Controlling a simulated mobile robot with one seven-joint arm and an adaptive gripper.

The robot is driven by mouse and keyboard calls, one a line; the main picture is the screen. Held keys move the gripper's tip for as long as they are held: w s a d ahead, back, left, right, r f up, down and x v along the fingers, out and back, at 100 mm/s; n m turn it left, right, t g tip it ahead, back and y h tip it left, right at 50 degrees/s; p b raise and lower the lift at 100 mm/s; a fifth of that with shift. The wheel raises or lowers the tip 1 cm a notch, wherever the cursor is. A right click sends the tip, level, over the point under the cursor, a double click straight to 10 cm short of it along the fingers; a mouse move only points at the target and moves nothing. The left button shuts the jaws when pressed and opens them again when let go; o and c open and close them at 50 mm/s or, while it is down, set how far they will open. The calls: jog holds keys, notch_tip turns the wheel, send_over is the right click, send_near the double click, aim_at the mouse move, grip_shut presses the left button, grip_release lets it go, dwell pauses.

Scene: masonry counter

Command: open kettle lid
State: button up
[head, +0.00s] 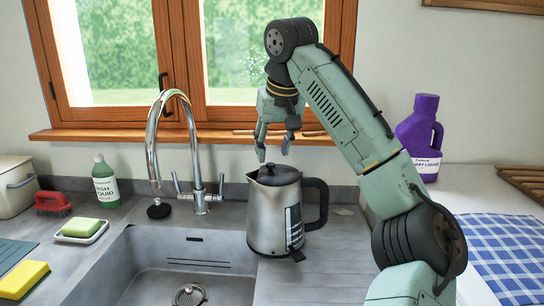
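The kettle (268,221) is brushed metal with a black handle on its right side. It stands upright on the grey drainer to the right of the sink. Its dark lid (274,175) looks closed, with a small knob on top. My gripper (273,155) points down just above the lid, its two fingers apart with a gap between them. The fingertips appear close to the lid's knob, but I cannot tell whether they touch it. Nothing shows between the fingers.
The tall tap (152,140) and the sink (150,262) are left of the kettle. A purple detergent bottle (420,135) stands at the back right, near a blue checked cloth (505,250). The green soap bottle (105,182), red brush (52,203) and sponges are at left.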

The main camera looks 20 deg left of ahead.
aim_at(271, 164)
jog(key=shift+x, duration=1.8)
jog(key=shift+c, duration=0.5)
grip_shut()
